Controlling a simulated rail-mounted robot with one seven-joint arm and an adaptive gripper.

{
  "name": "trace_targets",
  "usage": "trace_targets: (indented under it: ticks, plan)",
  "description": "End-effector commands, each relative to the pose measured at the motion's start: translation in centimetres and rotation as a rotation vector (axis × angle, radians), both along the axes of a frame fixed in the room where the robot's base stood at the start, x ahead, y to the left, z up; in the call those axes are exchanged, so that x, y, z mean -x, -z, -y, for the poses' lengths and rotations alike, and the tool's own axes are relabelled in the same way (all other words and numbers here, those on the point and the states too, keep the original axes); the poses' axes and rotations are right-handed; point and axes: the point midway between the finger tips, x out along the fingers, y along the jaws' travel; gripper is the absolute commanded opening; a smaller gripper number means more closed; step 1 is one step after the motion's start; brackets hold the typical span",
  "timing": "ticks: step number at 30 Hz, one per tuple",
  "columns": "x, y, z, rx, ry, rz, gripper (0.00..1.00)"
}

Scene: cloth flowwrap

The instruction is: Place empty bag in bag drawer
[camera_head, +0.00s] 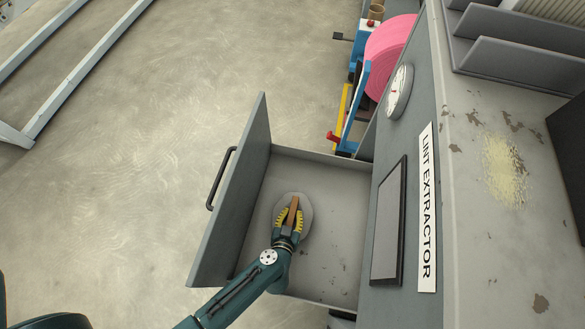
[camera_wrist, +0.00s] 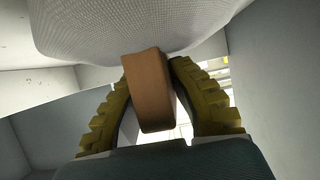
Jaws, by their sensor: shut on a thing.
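The bag drawer (camera_head: 338,235) is a grey metal drawer, pulled open below the lint extractor. Its front panel (camera_head: 236,195) has a dark handle (camera_head: 221,178). My gripper (camera_head: 291,214) has yellow fingers and is shut on the brown tab (camera_head: 294,203) of the bag. The tab also shows between the fingers in the wrist view (camera_wrist: 148,95). The bag (camera_head: 307,214) is a pale grey rounded shape in the drawer's area; in the wrist view it is white woven mesh (camera_wrist: 140,25). I cannot tell whether it touches the drawer floor, or whether it is empty.
The lint extractor cabinet (camera_head: 455,220) stands to the right, with a gauge (camera_head: 398,92) and a dark panel (camera_head: 389,220) on its side. A pink roll (camera_head: 388,55) on a blue machine (camera_head: 357,100) stands behind. Open floor (camera_head: 150,150) lies to the left.

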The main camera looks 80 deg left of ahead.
Motion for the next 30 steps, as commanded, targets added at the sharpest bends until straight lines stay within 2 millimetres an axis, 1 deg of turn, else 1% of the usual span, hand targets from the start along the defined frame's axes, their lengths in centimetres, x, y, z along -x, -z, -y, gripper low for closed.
trace_targets:
  ticks: [4,7,8,10,11,18,21,23,26,30]
  plan:
    - [0.0,-0.2,0.0,0.001,0.0,0.0,0.0]
    - [0.0,0.1,0.0,0.001,0.0,0.0,0.0]
    - [0.0,0.1,0.0,0.002,0.0,-0.001,0.23]
    - [0.0,0.1,0.0,0.002,0.0,-0.001,0.37]
    - [0.0,0.1,0.0,0.002,0.0,-0.001,0.39]
    - [0.0,0.0,0.0,0.001,0.0,0.0,0.39]
    - [0.1,-0.3,0.3,0.002,0.001,-0.001,0.39]
    - [0.4,-0.7,1.0,0.003,0.004,-0.004,0.39]
    - [1.0,-1.8,2.8,0.001,0.009,-0.004,0.39]
    - [2.3,-3.3,5.7,0.003,0.012,-0.003,0.39]
